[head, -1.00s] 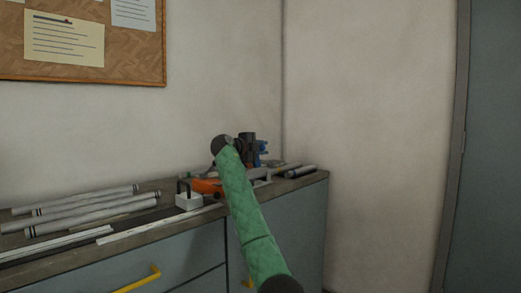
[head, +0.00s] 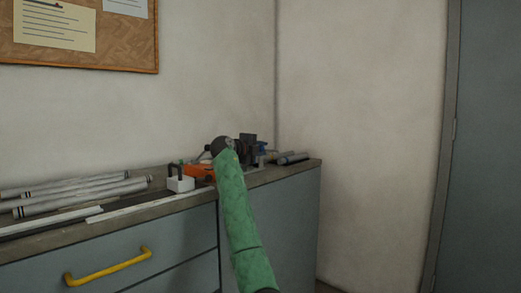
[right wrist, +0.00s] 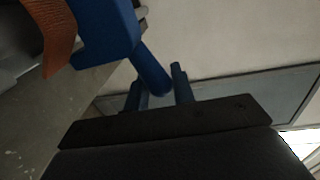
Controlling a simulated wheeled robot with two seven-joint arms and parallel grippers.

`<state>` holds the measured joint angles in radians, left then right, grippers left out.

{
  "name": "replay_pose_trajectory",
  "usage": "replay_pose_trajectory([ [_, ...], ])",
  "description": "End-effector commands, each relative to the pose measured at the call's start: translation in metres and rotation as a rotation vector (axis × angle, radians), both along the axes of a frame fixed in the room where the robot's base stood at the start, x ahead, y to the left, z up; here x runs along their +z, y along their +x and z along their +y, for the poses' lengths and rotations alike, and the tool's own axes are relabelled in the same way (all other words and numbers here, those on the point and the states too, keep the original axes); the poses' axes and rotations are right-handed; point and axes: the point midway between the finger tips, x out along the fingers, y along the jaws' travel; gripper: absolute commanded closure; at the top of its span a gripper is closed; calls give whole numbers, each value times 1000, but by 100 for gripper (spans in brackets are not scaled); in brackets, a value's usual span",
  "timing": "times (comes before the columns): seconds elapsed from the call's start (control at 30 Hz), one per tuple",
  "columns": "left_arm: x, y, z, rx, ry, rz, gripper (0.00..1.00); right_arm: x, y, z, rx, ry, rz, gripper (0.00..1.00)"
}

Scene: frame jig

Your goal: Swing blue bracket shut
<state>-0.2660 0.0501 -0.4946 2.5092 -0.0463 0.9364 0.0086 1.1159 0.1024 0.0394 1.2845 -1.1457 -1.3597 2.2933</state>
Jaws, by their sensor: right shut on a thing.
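The blue bracket (right wrist: 104,32) fills the upper left of the right wrist view, and its rod-like handle runs down from it between my fingers. My right gripper (right wrist: 159,88) is shut on that handle. In the head view the blue bracket (head: 263,147) is a small patch of blue beside the dark gripper (head: 249,147), at the right end of the bench. My green arm hides part of the jig, so the bracket's angle cannot be told. My left gripper is not in view.
An orange part (head: 199,172) and a white block with a dark handle (head: 180,184) sit left of my arm on the bench. Several grey tubes (head: 80,192) lie further left; short tubes (head: 292,158) lie near the right end. A wall stands close behind.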

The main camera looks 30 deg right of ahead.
Motion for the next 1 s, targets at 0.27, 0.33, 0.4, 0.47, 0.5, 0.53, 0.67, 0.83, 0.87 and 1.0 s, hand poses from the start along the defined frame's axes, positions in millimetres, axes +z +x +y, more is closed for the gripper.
replay_pose_trajectory([
  [0.27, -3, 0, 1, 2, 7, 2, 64, -6, 0, 1, -1, 3, 7, 100],
  [0.33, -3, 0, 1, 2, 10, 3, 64, -6, 0, 1, -1, 4, 7, 100],
  [0.4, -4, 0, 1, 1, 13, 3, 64, -6, 0, 1, -1, 3, 7, 64],
  [0.47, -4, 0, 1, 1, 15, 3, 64, -6, 0, 1, -1, 3, 6, 55],
  [0.5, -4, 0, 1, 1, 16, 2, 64, -5, 0, 1, -1, 3, 6, 55],
  [0.53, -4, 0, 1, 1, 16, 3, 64, -5, 0, 0, -1, 2, 5, 55],
  [0.67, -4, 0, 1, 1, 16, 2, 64, -4, 0, 0, -2, 2, 4, 55],
  [0.83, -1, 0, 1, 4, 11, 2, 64, 3, 0, 0, -1, 2, 3, 55],
  [0.87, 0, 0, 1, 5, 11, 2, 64, 5, 0, 0, -1, 2, 3, 55],
  [1.0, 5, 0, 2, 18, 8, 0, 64, 25, 0, 0, -2, 3, 1, 55],
])
